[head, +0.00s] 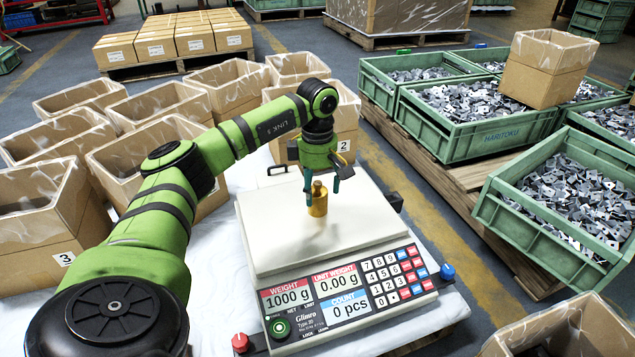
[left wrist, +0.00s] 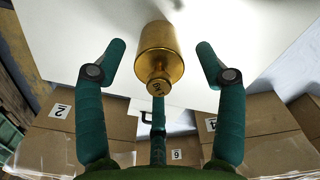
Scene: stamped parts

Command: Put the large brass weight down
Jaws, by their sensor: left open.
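The large brass weight (head: 318,203) stands upright on the white pan of the scale (head: 270,228). The scale's display (head: 287,298) reads 1000 g. My left gripper (head: 322,188) is open just above and around the top of the weight. In the left wrist view, the brass weight (left wrist: 165,50) lies between the spread fingers of the left gripper (left wrist: 160,62), with clear gaps on both sides. A third finger is below its knob, and I cannot tell whether it touches. My right gripper is not in view.
Open cardboard boxes (head: 140,150) with plastic liners stand to the left and behind the scale. Green crates (head: 480,110) of metal parts stand on a pallet at the right. A red knob (head: 240,342) and a blue knob (head: 447,271) sit at the scale's front corners.

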